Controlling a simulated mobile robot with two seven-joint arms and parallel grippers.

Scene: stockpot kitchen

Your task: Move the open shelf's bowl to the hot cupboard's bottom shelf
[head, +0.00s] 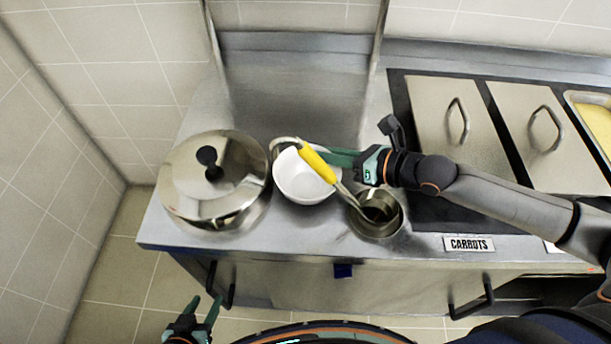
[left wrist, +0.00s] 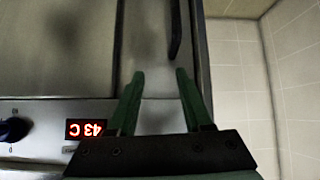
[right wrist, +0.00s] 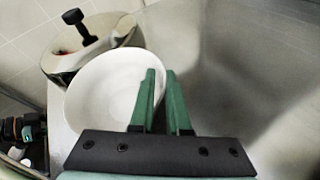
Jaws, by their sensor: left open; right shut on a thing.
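The white bowl (head: 297,184) is at the front of the steel counter, between the stockpot and a small pot. My right gripper (head: 337,157) is shut on its right rim. In the right wrist view, the bowl (right wrist: 95,95) has its wall between the fingers (right wrist: 160,74). I cannot tell whether it touches the counter. The hot cupboard (head: 310,283) is below the counter, its front seen from above. My left gripper (head: 203,303) is open and empty, low before the cupboard's left end. The left wrist view shows its open fingers (left wrist: 160,75) before a steel front with a dark handle (left wrist: 175,32).
A lidded stockpot (head: 214,178) stands left of the bowl. A ladle with a yellow handle (head: 318,163) leans in a small pot (head: 378,222) to the right. Lidded food pans (head: 458,120) lie beyond my right arm. A red display (left wrist: 86,128) reads 43 C.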

